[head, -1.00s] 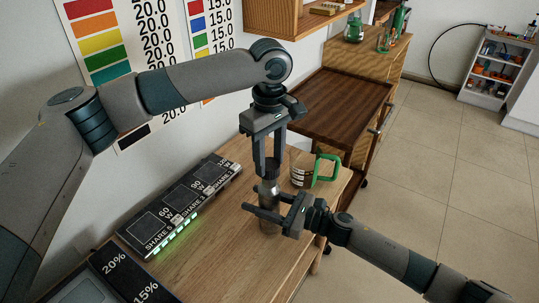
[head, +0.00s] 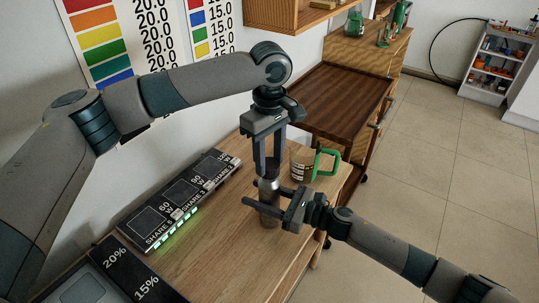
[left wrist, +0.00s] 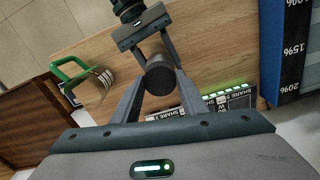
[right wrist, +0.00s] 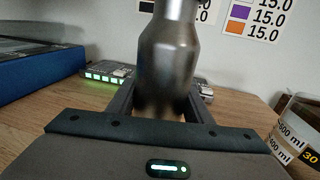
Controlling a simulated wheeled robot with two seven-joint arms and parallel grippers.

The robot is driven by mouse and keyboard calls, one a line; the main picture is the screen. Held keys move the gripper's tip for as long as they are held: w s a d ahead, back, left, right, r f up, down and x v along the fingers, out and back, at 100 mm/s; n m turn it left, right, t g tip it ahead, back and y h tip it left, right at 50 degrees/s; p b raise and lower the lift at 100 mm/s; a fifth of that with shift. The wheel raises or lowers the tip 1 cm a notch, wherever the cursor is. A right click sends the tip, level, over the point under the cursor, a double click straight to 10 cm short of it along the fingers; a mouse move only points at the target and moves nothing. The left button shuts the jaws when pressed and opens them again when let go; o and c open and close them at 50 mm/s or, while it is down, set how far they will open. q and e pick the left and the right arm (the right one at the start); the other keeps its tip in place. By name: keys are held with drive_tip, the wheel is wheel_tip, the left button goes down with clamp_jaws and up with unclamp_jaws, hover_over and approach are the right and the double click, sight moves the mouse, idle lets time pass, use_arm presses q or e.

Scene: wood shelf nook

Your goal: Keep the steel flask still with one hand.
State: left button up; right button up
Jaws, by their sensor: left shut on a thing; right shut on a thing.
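The steel flask (head: 268,212) stands upright on the wooden table, partly hidden by my grippers in the head view. Its grey body fills the middle of the right wrist view (right wrist: 168,62). In the left wrist view I see the dark round top (left wrist: 160,77) between the fingers. My left gripper (head: 268,176) comes from above and is shut on the flask's upper part. My right gripper (head: 272,206) comes from the right, level, and is shut on the flask's body lower down.
A measuring jug with a green handle (head: 303,165) stands behind the flask to the right. A row of black share panels (head: 178,200) with green lights lies along the wall. A dark wooden tray surface (head: 345,100) is beyond the table. The table's front right is clear.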

use_arm(q)
drive_tip(key=shift+f, duration=0.55)
idle(0.8)
